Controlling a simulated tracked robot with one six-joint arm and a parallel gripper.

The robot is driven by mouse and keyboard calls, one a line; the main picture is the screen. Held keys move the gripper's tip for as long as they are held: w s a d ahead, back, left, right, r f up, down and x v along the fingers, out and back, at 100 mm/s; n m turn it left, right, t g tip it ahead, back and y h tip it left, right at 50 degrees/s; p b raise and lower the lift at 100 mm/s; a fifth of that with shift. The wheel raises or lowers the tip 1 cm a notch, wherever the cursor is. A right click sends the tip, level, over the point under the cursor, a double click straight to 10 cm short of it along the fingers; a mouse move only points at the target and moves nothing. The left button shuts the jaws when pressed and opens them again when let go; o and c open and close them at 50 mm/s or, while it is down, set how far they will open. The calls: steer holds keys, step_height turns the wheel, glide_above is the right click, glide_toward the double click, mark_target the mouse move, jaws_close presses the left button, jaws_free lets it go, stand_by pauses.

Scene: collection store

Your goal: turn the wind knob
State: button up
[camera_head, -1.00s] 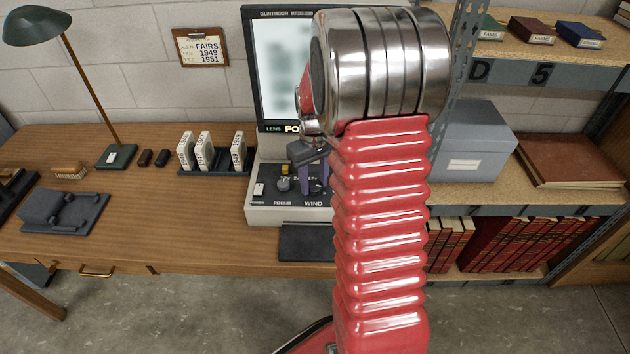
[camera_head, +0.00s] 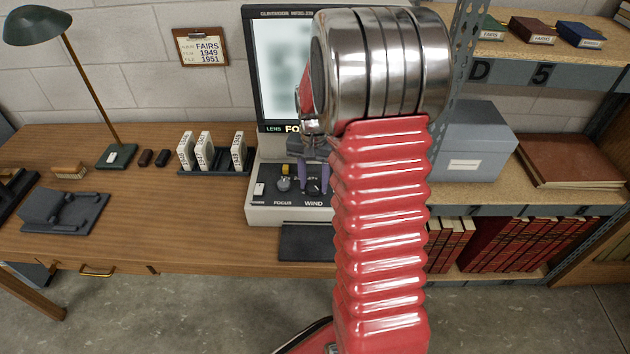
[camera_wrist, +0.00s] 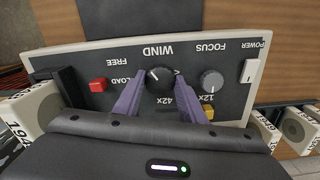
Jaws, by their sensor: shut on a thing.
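The wind knob (camera_wrist: 159,85) is a round black knob on the reader's dark control panel (camera_wrist: 108,68), below the lit screen (camera_head: 278,65). A short white mark shows on it, toward the upper left in the wrist view. The purple fingers of my gripper (camera_wrist: 161,78) are closed on its two sides. In the head view my gripper (camera_head: 313,182) stands over the panel just above the WIND label, and the knob is mostly hidden between the fingers. My red arm covers the panel's right part there.
Close to the knob are the grey focus knob (camera_wrist: 211,82), a red button (camera_wrist: 98,85), a yellow part (camera_wrist: 242,112) and the white power switch (camera_wrist: 251,70). White boxes (camera_head: 186,151) stand in a rack to the left. A lamp (camera_head: 117,155) stands farther left.

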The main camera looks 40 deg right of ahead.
mark_target(314, 185)
steer(key=shift+d, duration=0.1)
stand_by(0.4)
steer(key=o, duration=1.1)
steer(key=shift+c, duration=0.2)
step_height(314, 185, up, 14)
steer(key=shift+f, duration=0.15)
